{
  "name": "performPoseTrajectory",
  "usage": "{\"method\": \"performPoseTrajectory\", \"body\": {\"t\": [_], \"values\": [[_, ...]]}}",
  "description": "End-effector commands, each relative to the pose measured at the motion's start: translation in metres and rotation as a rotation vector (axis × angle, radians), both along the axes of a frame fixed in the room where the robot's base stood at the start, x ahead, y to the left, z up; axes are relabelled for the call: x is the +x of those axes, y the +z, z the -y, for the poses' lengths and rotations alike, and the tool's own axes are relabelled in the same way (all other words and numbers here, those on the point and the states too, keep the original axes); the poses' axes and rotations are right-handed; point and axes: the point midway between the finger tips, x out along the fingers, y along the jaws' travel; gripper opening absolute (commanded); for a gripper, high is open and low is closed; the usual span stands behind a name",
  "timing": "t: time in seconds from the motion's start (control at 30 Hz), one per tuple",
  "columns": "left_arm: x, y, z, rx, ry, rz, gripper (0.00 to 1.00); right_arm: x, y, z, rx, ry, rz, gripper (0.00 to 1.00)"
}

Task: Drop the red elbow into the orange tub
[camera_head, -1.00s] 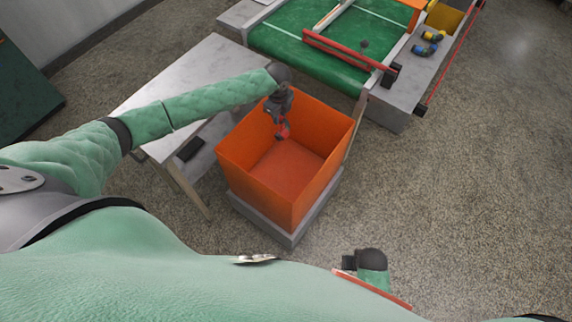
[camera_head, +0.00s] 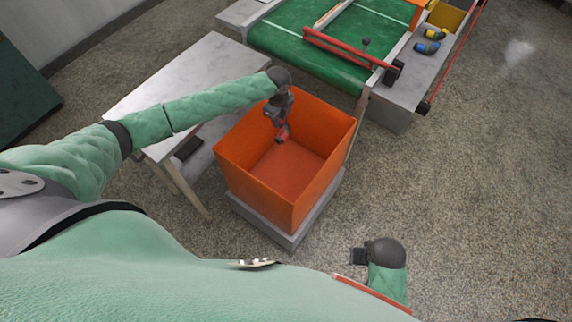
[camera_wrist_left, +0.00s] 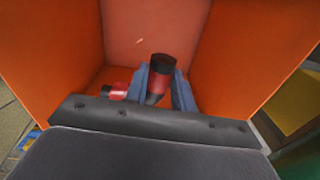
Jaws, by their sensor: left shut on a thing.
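The red elbow (camera_head: 283,135) has black ends and is held in my left gripper (camera_head: 279,120). Gripper and elbow are over the orange tub (camera_head: 262,186), toward its back wall and within its rim. In the left wrist view, the blue-grey fingers are shut on the elbow (camera_wrist_left: 158,83), with one black end facing up.
The tub stands on a grey base (camera_head: 285,240). A pale table (camera_head: 172,82) is close on its left. A green conveyor (camera_head: 312,62) with a red bar is behind it, with drills (camera_head: 427,47) to the right. The floor at right is clear.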

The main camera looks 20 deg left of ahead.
Motion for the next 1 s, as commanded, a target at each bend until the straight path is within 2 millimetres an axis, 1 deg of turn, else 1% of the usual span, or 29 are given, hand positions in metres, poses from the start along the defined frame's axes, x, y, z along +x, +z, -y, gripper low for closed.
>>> {"method": "performPoseTrajectory", "body": {"t": [0.13,0.43,0.47,0.5,0.57,0.6,0.87,1.0], "values": [[0.0001,-0.0015,0.0000,0.000,0.000,0.000,0.02,-0.0005,0.0064,0.0000,0.001,0.000,0.002,0.34],[0.0000,-0.0015,0.0001,0.000,0.000,0.000,0.02,-0.0018,0.0073,0.0001,0.001,0.000,-0.002,0.34],[0.0000,-0.0015,0.0001,0.000,0.000,0.000,0.29,-0.0019,0.0073,0.0002,0.001,0.000,-0.002,0.34],[0.0001,-0.0015,0.0000,0.000,0.000,0.000,0.37,-0.0020,0.0072,0.0003,0.000,0.001,-0.002,0.34],[0.0001,-0.0015,0.0000,0.000,0.000,0.000,0.48,-0.0019,0.0072,0.0004,0.000,0.001,-0.002,0.34],[0.0001,-0.0015,0.0000,0.000,0.000,0.000,0.50,-0.0019,0.0071,0.0003,0.000,0.001,-0.002,0.34],[0.0001,-0.0010,-0.0001,0.000,0.000,0.000,0.50,-0.0016,0.0067,0.0003,0.000,0.001,-0.001,0.34],[0.0005,0.0082,-0.0002,0.001,-0.001,0.001,0.50,-0.0027,0.0062,0.0006,-0.001,0.001,-0.007,0.34]]}}
